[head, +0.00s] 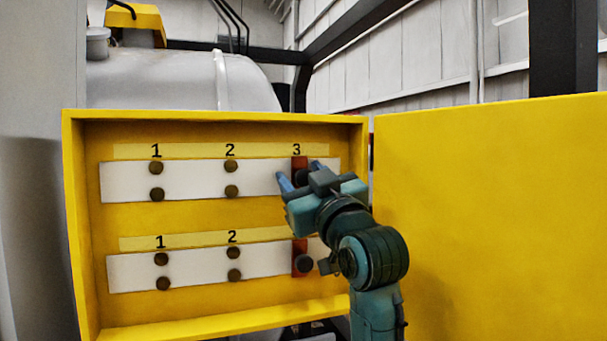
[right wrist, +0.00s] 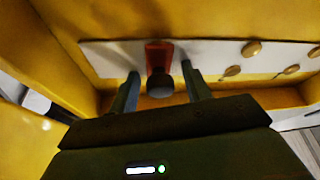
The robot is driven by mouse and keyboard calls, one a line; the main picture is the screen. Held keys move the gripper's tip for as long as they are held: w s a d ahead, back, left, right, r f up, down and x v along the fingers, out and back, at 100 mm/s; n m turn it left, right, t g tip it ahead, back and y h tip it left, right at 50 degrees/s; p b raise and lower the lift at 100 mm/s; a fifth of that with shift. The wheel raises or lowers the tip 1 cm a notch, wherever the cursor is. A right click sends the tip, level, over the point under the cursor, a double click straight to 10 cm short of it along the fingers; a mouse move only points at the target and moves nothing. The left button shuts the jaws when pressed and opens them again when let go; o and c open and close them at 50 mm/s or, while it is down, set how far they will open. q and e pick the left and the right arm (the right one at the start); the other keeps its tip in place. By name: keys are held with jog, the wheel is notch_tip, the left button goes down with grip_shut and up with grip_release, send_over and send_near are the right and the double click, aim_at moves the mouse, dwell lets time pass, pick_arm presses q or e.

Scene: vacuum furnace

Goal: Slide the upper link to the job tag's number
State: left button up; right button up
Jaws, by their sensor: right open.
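The upper link (head: 299,163) is a red bar at position 3 on the upper white strip (head: 199,180). Its dark round knob (head: 302,178) is partly hidden by my right gripper (head: 301,174). In the right wrist view, the red link (right wrist: 158,54) and its dark knob (right wrist: 160,88) show between the two fingers of my right gripper (right wrist: 160,72). The gripper is open, with one finger on each side of the knob and visible gaps. I see no job tag. My left gripper is not in view.
A lower red link (head: 299,248) with a dark knob sits at position 3 of the lower strip (head: 205,264). Brass studs mark positions 1 and 2 on both strips. The yellow box (head: 220,218) has raised walls, and its yellow door (head: 490,220) stands open at the right.

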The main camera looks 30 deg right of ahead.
jog(key=shift+c, duration=0.6)
grip_shut()
